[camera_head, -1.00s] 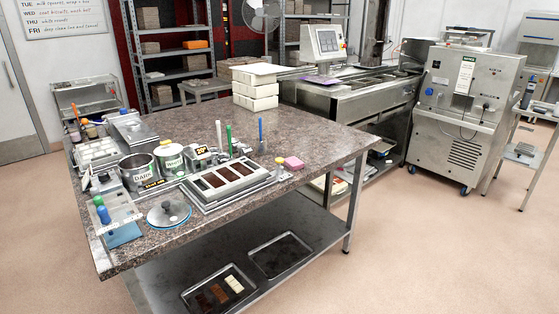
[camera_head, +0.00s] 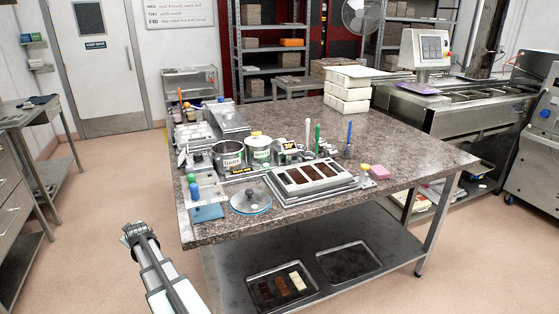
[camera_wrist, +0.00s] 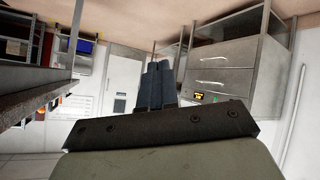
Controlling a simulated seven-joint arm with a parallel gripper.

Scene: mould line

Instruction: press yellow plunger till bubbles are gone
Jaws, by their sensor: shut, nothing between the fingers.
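A small yellow-topped piece (camera_head: 365,168), which looks like the yellow plunger, stands by the right end of a pale mould (camera_head: 272,191) on the stone-topped table. The mould's cavities are filled with dark chocolate. Bubbles are too small to make out. My gripper (camera_head: 138,231) is at the lower left in the head view, in front of the table's left corner and well away from the yellow piece. Its closed fingers also show in the wrist view (camera_wrist: 156,84), with nothing between them. The wrist view shows neither the plunger nor the mould.
The table's right part is clear. Drawers (camera_wrist: 224,68) show in the wrist view.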

